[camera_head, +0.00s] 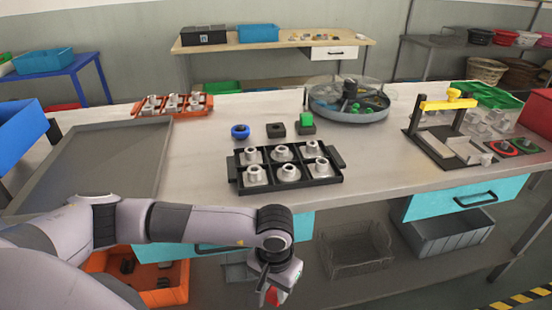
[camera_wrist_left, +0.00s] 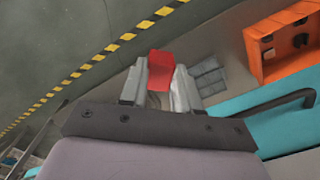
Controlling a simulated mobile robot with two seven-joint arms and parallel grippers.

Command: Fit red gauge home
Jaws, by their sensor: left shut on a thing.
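My left gripper (camera_head: 275,288) is low in front of the table's front edge, in the bottom middle of the head view. It is shut on a red block, the red gauge (camera_wrist_left: 160,70), which sits between both fingers in the left wrist view. Only a small red part of it shows in the head view (camera_head: 272,296). On the table lie a blue round gauge (camera_head: 240,131), a black square block (camera_head: 276,130) with a dark opening on top, and a green gauge (camera_head: 306,119) on a dark base. My right gripper is out of view.
A black tray (camera_head: 232,177) with several metal parts stands near the table's front edge. Behind are an orange rack (camera_head: 207,104) and a round basin (camera_head: 350,113). A yellow-handled fixture (camera_head: 445,104) stands right. Teal drawers (camera_head: 427,206) and an orange bin (camera_head: 170,297) are below.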

